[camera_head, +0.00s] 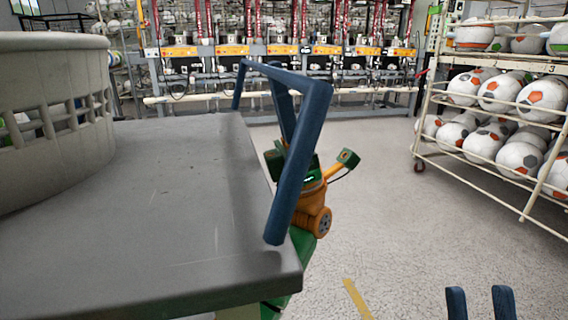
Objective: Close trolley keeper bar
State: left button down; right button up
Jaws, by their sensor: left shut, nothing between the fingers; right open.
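A white-framed ball trolley (432,92) stands at the right, loaded with white, orange and grey balls. Pale rails run along its front; I cannot tell for sure which one is the keeper bar. One low pale bar (489,199) slopes down toward the right edge. My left gripper (282,105) seems to be the dark blue piece above an orange and green wrist, partly hidden behind a blue handle. It is shut and empty, well left of the trolley. My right gripper (480,293) shows two blue fingers, apart and empty, at the bottom right, in front of the trolley.
A grey tabletop (150,190) fills the left, with a large slotted grey basket (50,130) on it. The blue handle (298,175) stands on its right edge. A row of machines (290,60) lines the back. Pale floor (385,220) is clear between table and trolley.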

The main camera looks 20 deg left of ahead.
jog(key=shift+w+a+f+g+h, duration=0.5)
jog(key=shift+w+f+h, duration=0.15)
jog(key=shift+f, duration=0.2)
